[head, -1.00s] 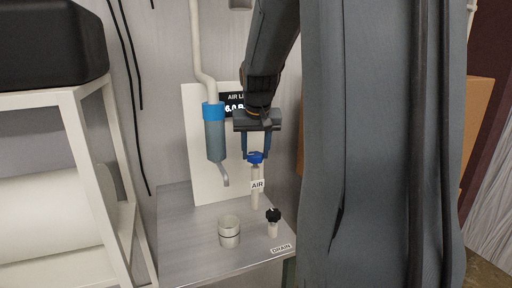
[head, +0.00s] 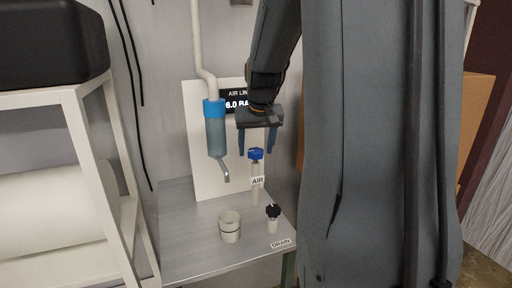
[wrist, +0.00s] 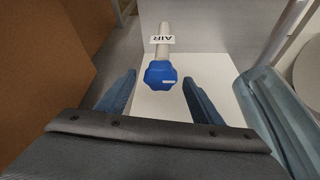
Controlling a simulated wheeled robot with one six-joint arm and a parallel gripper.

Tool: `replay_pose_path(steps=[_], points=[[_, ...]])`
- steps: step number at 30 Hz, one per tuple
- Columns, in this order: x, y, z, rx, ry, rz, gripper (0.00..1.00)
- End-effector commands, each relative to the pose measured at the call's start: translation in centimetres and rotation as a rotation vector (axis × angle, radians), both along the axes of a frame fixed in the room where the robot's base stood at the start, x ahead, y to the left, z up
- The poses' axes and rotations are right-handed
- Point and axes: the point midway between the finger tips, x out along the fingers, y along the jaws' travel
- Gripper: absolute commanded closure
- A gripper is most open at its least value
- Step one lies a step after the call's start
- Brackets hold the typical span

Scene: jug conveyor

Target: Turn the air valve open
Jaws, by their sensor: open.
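The air valve is a blue knob (head: 256,154) on an upright pale stem with an AIR label (head: 258,181). The blue knob also shows in the wrist view (wrist: 161,74), with a white mark on its face. My gripper (head: 257,152) is open, its two blue fingers spread on either side of the knob in the head view. In the wrist view the fingers (wrist: 158,82) are apart, with a gap between each of them and the knob, and they hold nothing. The air line display (head: 236,103) is partly hidden by my arm and gripper.
A filter with a blue collar (head: 214,108) and bent spout hangs left of the valve. A white rack (head: 88,150) is at left, cardboard (head: 479,115) at right.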

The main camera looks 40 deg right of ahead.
Motion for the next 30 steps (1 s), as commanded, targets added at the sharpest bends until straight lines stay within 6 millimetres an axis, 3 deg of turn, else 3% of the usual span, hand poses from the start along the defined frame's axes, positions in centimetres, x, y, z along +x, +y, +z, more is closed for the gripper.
replay_pose_path(steps=[5, 18, 30], points=[[-0.3, 0.2, 1.3, -0.002, -0.005, 0.0, 0.4], [-2.5, 1.1, 6.7, -0.001, -0.002, 0.0, 0.4], [-2.7, 1.2, 7.2, 0.0, -0.001, 0.0, 0.4]])
